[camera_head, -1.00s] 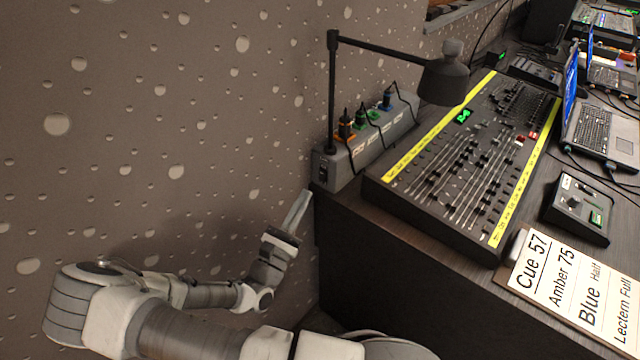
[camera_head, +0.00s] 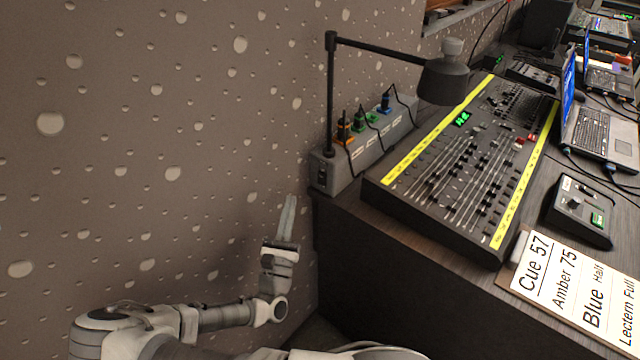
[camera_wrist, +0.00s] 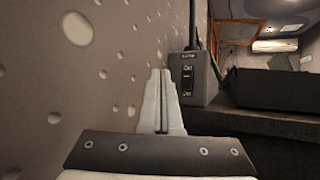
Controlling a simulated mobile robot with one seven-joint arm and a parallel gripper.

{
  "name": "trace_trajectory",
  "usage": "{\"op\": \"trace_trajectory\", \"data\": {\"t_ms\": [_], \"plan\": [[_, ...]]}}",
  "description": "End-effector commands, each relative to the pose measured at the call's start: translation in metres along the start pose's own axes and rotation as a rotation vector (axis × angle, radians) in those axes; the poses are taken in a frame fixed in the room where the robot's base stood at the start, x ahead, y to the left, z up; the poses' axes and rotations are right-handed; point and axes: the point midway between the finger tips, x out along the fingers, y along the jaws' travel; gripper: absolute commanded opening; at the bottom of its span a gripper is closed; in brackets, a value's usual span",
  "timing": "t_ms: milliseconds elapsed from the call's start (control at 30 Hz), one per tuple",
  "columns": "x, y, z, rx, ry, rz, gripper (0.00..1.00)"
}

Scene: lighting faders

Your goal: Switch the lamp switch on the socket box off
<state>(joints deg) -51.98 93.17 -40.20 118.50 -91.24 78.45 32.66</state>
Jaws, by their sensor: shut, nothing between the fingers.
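The socket box (camera_head: 368,148) is a long grey power strip at the left edge of the desk, against the wall. The lamp switch (camera_head: 321,174) is a small black rocker on its near end face. In the wrist view the switch (camera_wrist: 187,81) shows as a dark upright plate on the end of the box (camera_wrist: 203,97), right of the fingertips. A black desk lamp (camera_head: 331,95) rises at that end of the box. My gripper (camera_head: 290,200) is shut and empty, below and left of the switch, fingers pointing up in the head view, apart from the box.
A lighting desk (camera_head: 470,165) with yellow strips stands to the right. A cue card (camera_head: 575,280), a small control unit (camera_head: 580,210) and laptops (camera_head: 600,135) lie further right. The dotted wall (camera_head: 200,120) is close on the left.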

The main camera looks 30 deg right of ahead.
Motion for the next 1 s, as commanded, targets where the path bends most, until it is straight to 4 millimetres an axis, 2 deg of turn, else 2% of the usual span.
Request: {"op": "trace_trajectory", "data": {"t_ms": [233,500,1000], "plan": [[0.024,-0.020,-0.021,-0.003,-0.001,-0.003,0.00],[0.046,-0.034,-0.033,-0.002,0.000,-0.001,0.00],[0.052,-0.038,-0.038,-0.001,0.000,0.000,0.00]]}}
